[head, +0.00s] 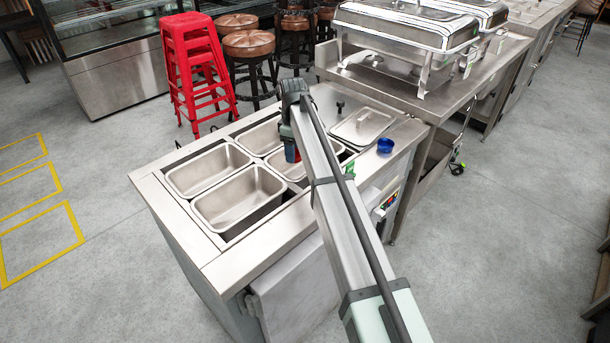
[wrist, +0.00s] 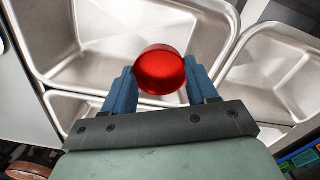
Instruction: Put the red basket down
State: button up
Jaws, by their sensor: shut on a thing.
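The red basket (wrist: 160,72) shows in the wrist view as a small, round, shiny red vessel. It sits between the two blue fingers of my gripper (wrist: 162,88), which is shut on it. In the wrist view it is above steel pans, with the pan floor (wrist: 110,30) visible behind it. In the head view my gripper (head: 291,152) is over the pans of the steel counter, and only a sliver of red shows beside it. My arm hides part of that area.
The counter (head: 255,235) holds open steel pans (head: 240,200), a lidded pan (head: 362,126) and a small blue bowl (head: 385,145) near its right edge. Chafing dishes (head: 405,35) stand on a table behind. Red stools (head: 190,60) stand at the back left.

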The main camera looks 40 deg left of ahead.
jog(key=shift+f, duration=5.05)
jog(key=shift+f, duration=0.1)
jog(key=o, duration=1)
notch_tip(320, 180, up, 12)
jog(key=shift+r, duration=0.15)
